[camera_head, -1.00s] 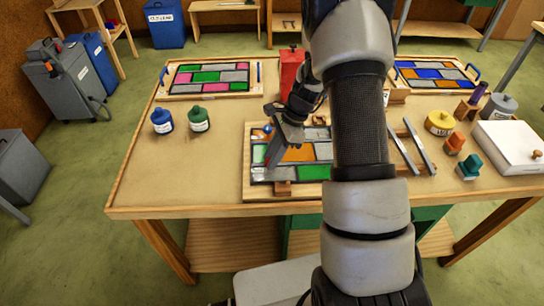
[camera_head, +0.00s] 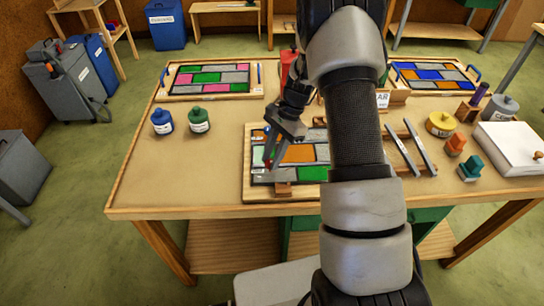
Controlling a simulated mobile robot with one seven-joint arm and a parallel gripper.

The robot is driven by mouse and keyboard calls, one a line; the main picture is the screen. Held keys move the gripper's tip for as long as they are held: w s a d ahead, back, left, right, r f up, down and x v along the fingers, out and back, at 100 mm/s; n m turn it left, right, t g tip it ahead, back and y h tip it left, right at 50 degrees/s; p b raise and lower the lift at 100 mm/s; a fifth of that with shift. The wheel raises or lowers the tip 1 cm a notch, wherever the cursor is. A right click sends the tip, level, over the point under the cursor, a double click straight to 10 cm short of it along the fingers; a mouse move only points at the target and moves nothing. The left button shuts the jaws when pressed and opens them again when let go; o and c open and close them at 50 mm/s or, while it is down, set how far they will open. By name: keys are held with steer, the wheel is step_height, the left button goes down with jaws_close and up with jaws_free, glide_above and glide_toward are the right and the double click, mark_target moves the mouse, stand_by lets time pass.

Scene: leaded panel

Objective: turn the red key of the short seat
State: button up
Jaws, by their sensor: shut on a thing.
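The leaded panel (camera_head: 298,152) lies in a wooden frame (camera_head: 249,185) at the front middle of the table, with orange, green, pale and grey panes. My gripper (camera_head: 269,159) points down over the panel's left part. It is shut on a small red piece, the red key (camera_head: 268,164), which shows low between the fingertips. The fingers hide most of the key, and I cannot make out the seat under it or how far the key is turned. My arm covers the right part of the panel.
Two metal bars on a wooden rack (camera_head: 410,150) lie to the right, near yellow, orange and teal items and a white box (camera_head: 508,147). A finished-looking panel (camera_head: 212,78) lies behind. The front left table is clear.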

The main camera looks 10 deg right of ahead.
steer(key=o, duration=1)
steer(key=shift+v, duration=8.7)
steer(key=shift+s+r, duration=0.1)
steer(key=shift+r, duration=0.05)
